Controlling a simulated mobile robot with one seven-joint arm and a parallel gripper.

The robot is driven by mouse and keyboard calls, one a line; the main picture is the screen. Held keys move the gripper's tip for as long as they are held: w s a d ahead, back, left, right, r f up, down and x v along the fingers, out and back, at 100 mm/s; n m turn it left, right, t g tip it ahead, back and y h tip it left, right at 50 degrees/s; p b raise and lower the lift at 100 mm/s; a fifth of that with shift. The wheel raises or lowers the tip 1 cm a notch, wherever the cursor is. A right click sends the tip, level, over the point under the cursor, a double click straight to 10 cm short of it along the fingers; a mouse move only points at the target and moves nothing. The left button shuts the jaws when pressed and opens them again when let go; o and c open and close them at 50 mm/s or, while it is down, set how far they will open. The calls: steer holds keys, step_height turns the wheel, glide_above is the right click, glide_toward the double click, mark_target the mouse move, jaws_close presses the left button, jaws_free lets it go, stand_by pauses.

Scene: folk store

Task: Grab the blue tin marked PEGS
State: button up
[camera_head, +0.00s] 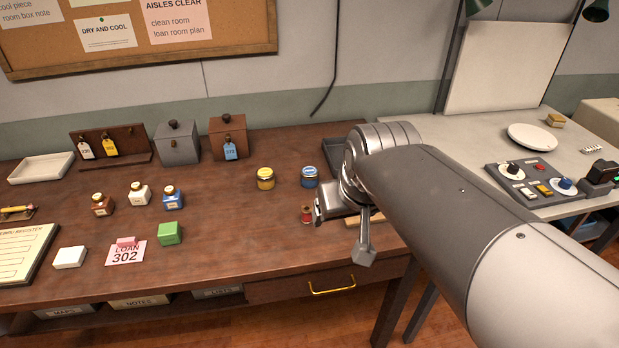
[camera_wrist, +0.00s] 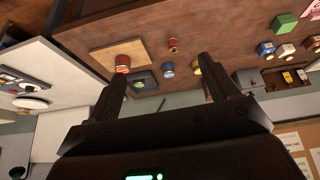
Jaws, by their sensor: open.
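A small blue tin (camera_head: 309,177) with a pale lid stands upright on the brown wooden desk, near its back right. Its marking is too small to read. It also shows in the wrist view (camera_wrist: 168,69), between my two fingers in the picture but farther off. My gripper (camera_head: 341,229) is open and empty, above the desk's right part, in front and to the right of the blue tin and apart from it. Both dark fingers show in the wrist view (camera_wrist: 161,72).
A yellow tin (camera_head: 265,178) stands left of the blue one. A red spool (camera_head: 306,214) stands in front, close to my gripper. A dark tray (camera_head: 337,154) lies behind, partly hidden by my arm. Several ink bottles and a green block (camera_head: 170,233) are left. Bare desk lies between.

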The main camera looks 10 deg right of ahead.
steer(key=w, duration=0.9)
steer(key=n+g, duration=0.1)
glide_toward(310, 171)
steer(key=d, duration=0.1)
steer(key=shift+n+y, duration=0.3)
steer(key=shift+y, duration=0.1)
steer(key=x, duration=0.6)
steer(key=shift+s+d, duration=0.1)
steer(key=shift+s, duration=0.1)
steer(key=shift+a+x, duration=0.15)
steer(key=shift+x, duration=1.2)
steer(key=shift+a+x, duration=0.1)
steer(key=shift+x, duration=1.2)
steer(key=shift+c, duration=0.5)
steer(key=shift+r, duration=0.1)
steer(key=c, duration=1)
